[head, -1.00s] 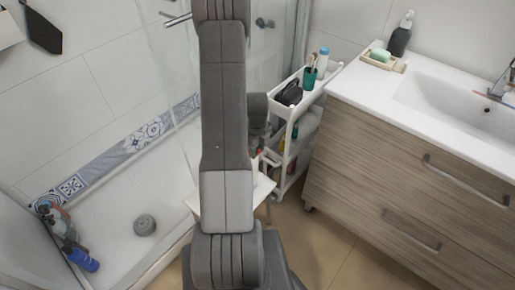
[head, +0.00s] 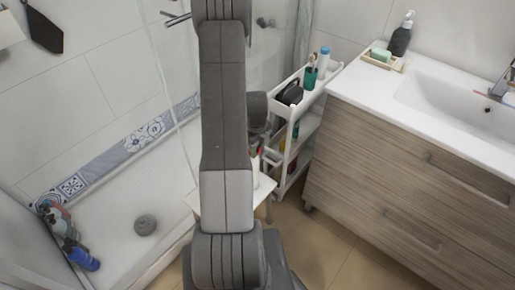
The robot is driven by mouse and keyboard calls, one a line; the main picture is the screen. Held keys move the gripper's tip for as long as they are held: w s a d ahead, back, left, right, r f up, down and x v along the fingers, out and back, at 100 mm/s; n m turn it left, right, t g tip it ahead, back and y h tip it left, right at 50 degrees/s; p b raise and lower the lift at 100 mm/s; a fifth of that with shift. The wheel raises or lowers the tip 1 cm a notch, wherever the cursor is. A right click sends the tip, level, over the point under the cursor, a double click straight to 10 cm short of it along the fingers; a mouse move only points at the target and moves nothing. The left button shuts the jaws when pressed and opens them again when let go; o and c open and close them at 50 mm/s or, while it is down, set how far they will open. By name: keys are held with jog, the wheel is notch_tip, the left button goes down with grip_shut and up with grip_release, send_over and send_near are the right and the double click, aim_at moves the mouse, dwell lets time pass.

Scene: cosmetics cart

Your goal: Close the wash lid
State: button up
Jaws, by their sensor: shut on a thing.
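I cannot make out the wash lid for certain. A small white stool (head: 264,191) stands beside the cart, mostly behind my arm. Part of a pale thing (head: 256,172) shows above it at the arm's right edge, too covered to identify. My arm runs down the middle of the head view, and its grey wrist part shows at its right side, above the stool. My gripper's fingertips and anything between them are hidden behind the arm.
A white cart (head: 309,97) holds a black item (head: 291,94), a green cup (head: 310,78) and bottles. A wooden vanity (head: 400,165) stands close on the right. The glass-sided shower (head: 110,225) is on the left, with bottles (head: 75,250) in its corner. Tan floor (head: 325,245) lies clear in front.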

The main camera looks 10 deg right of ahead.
dwell(0.7)
jog(key=o, duration=1)
jog(key=shift+c, duration=0.2)
notch_tip(320, 180, up, 14)
